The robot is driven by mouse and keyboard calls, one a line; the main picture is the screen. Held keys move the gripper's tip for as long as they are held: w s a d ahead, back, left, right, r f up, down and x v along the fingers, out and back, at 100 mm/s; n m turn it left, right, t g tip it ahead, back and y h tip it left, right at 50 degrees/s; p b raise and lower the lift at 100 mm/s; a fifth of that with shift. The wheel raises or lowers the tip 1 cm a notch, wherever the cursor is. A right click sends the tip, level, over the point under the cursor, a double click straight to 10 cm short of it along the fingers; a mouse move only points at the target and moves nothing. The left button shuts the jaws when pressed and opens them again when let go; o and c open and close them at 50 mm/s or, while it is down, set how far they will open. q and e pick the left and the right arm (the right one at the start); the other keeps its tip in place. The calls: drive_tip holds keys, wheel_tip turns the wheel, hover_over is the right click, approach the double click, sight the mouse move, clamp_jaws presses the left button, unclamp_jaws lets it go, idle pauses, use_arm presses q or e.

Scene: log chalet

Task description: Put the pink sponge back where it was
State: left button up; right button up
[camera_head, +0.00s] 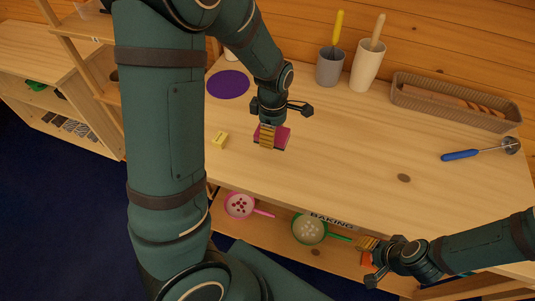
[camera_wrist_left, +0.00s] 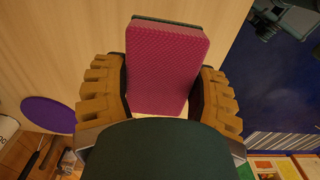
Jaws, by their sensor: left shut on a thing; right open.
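The pink sponge (camera_head: 283,139) is a block with a dark green backing. My left gripper (camera_head: 268,136) is shut on it, pointing down over the left part of the wooden tabletop. In the left wrist view the sponge (camera_wrist_left: 167,65) sits between the two ribbed tan fingers of the left gripper (camera_wrist_left: 162,95). I cannot tell whether the sponge touches the tabletop. My right gripper (camera_head: 364,259) is open and empty at the front edge, near the lower shelf.
On the tabletop (camera_head: 340,165) are a purple disc (camera_head: 228,84), a yellow block (camera_head: 220,140), a grey pot (camera_head: 330,68), a cream pot (camera_head: 367,68), a basket (camera_head: 455,103) and a blue-handled utensil (camera_head: 462,155). Pink (camera_head: 239,206) and green (camera_head: 310,229) pans lie below. The tabletop's middle is clear.

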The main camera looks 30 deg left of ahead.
use_arm(q)
drive_tip(key=b, duration=0.1)
hover_over(272, 158)
wheel_tip(272, 158, down, 5)
drive_tip(key=shift+r, duration=0.1)
drive_tip(key=shift+f+b, duration=0.45)
drive_tip(key=shift+f, duration=1.75)
drive_tip(key=shift+s, duration=0.1)
drive_tip(key=shift+f, duration=0.15)
drive_tip(key=o, duration=1.2)
drive_tip(key=shift+o, duration=0.2)
